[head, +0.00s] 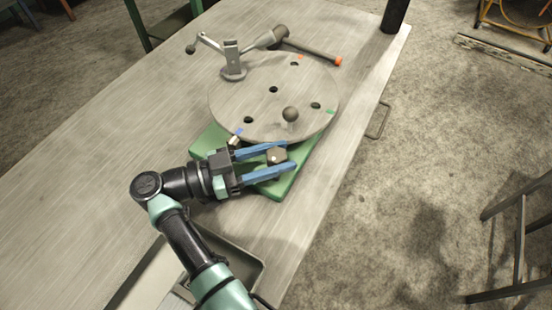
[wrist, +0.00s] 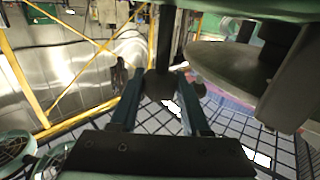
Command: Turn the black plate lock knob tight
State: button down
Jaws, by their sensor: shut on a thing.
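The black plate lock knob (head: 276,155) sits at the front edge of the green base (head: 284,186), between the blue fingers of my gripper (head: 280,158). My gripper is shut on the knob, one finger on each side of it. In the wrist view the dark knob (wrist: 161,84) shows between the fingertips of my gripper (wrist: 160,90). The round metal plate (head: 225,105) lies on the green base just behind the knob. In the wrist view the plate (wrist: 232,62) is at upper right. I cannot tell from the picture how tight the knob is.
A clamp (head: 232,62) with a lever stands at the plate's rear left. A tray (head: 240,262) is at the table's front. The table (head: 90,170) is clear at left.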

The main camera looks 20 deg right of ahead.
jog(key=shift+r+m+g, duration=0.1)
jog(key=shift+m+g, duration=0.3)
jog(key=shift+g, duration=0.3)
jog(key=shift+c, duration=1.9)
grip_release()
jog(key=shift+a+b, duration=0.1)
jog(key=shift+b, duration=0.2)
jog(key=w+a+b, duration=0.1)
jog(key=a+b, duration=0.2)
jog(key=a, duration=0.9)
jog(key=shift+w+a, duration=0.3)
jog(key=shift+w, duration=0.1)
